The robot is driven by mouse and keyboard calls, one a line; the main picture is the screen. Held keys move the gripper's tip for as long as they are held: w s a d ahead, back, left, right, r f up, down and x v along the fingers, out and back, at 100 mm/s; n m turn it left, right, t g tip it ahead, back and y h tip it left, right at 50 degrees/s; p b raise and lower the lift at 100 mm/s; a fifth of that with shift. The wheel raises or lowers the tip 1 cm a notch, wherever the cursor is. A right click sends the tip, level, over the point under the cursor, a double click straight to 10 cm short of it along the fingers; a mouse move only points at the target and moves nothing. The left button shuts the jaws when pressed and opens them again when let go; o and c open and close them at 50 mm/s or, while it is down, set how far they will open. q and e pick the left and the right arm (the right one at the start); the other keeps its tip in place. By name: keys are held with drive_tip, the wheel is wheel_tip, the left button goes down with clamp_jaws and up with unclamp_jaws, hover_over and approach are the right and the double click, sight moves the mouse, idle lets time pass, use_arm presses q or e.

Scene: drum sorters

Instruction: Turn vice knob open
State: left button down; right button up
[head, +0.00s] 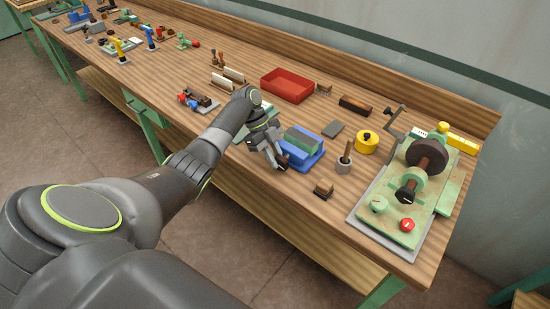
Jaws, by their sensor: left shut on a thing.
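The blue vice (313,157) stands near the front edge of the wooden bench, with a grey-green block (301,139) between its jaws. My left gripper (281,162) reaches in from the left and is shut at the vice's near left end, where the knob is. The fingers hide most of the knob, so its turn angle cannot be seen. My right gripper is not in view.
A red tray (287,85) lies behind the vice. A grey cup with a wooden handle (344,163), a yellow round tin (367,142) and a small brown block (323,190) are to its right. A green drum machine (408,205) fills the bench's right end.

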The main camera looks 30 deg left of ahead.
use_arm(q)
drive_tip(key=shift+w+r, duration=0.25)
drive_tip(key=shift+r, duration=0.05)
drive_tip(key=c, duration=1.7)
unclamp_jaws()
drive_tip(key=shift+o, duration=0.5)
drive_tip(key=shift+f, duration=0.15)
drive_tip(key=shift+f, duration=0.1)
drive_tip(key=v, duration=1.7)
drive_tip(key=shift+r, duration=0.3)
